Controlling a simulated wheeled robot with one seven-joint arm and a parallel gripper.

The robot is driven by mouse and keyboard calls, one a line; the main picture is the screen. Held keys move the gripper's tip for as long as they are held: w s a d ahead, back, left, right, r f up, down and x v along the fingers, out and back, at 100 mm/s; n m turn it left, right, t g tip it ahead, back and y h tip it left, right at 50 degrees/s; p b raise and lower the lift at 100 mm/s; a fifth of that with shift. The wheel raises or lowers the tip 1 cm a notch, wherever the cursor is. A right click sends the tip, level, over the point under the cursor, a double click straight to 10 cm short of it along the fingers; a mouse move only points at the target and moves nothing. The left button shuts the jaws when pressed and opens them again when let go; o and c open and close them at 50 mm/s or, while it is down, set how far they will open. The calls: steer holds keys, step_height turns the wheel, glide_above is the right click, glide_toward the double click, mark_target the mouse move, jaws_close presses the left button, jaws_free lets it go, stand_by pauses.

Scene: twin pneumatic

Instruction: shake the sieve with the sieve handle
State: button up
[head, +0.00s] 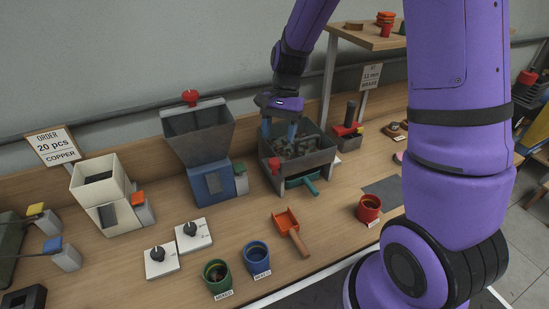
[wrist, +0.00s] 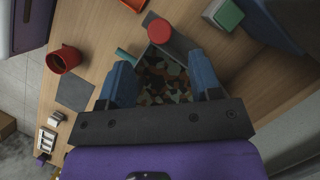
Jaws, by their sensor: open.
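The sieve (head: 309,163) is a grey, square-sided box on a stand at the middle of the bench, holding many mixed dark, brown and greenish pieces. It also shows between my fingers in the wrist view, with its contents (wrist: 163,84). A red knob (head: 274,165) stands at its front left; it shows as a red cylinder (wrist: 158,30) in the wrist view, likely the sieve handle. My gripper (head: 279,130) is open and empty, with blue fingers spread over the back left part of the sieve. In the wrist view my gripper (wrist: 163,82) is apart from the red knob.
A teal piece (head: 312,187) sticks out below the sieve. A blue-based hopper (head: 212,183) stands to the left. A grey mat (head: 385,192) is at right. A shelf (head: 365,38) rises behind.

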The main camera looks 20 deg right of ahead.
mark_target(275, 160)
steer(key=x, duration=0.7)
steer(key=shift+f, duration=0.25)
